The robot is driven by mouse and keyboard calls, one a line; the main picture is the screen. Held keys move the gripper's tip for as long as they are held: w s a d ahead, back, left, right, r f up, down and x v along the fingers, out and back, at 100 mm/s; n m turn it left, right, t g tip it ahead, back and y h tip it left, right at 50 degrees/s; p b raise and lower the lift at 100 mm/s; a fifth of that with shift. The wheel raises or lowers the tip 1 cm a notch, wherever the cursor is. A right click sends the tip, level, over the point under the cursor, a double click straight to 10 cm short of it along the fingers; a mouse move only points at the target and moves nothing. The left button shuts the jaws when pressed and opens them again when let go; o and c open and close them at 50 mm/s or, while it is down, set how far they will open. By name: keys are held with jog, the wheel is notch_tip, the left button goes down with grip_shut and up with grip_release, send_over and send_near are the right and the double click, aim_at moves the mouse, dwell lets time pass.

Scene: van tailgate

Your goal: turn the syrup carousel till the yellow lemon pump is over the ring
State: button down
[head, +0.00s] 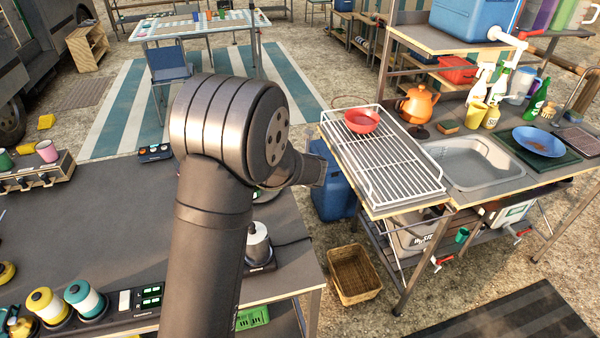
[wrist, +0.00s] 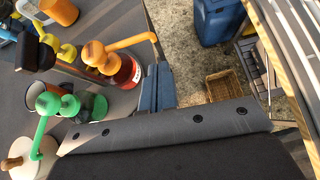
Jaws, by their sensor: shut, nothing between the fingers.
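In the wrist view, syrup bottles with pumps stand close together at the left. An orange pump (wrist: 98,54) tops a red bottle (wrist: 128,72), its spout reaching right. A green pump (wrist: 68,105) is nearer, its spout bent down to the left. A yellow pump head (wrist: 68,53) shows partly behind a dark post. I cannot make out the ring or tell which pump is over it. My gripper (wrist: 158,86) is shut and empty, its blue-grey fingers together just right of the red bottle; contact is unclear. In the head view my arm hides the carousel and fingertips.
In the head view, yellow (head: 45,304) and teal (head: 86,299) canisters stand at the dark bench's front left. A white-lidded pot with a wooden knob (wrist: 14,163) is near the green spout. A wire rack (head: 385,155) and sink stand right, beyond a gap with a basket (head: 354,274).

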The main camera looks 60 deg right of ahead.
jog(key=shift+w+d+r, duration=0.3)
jog(key=shift+w+d, duration=0.35)
jog(key=shift+d, duration=0.15)
jog(key=w+d+n+t+y, duration=0.3)
jog(key=w+d+n+y, duration=0.3)
jog(key=w, duration=0.5)
jog(key=shift+d+n, duration=0.3)
jog(key=shift+n, duration=0.5)
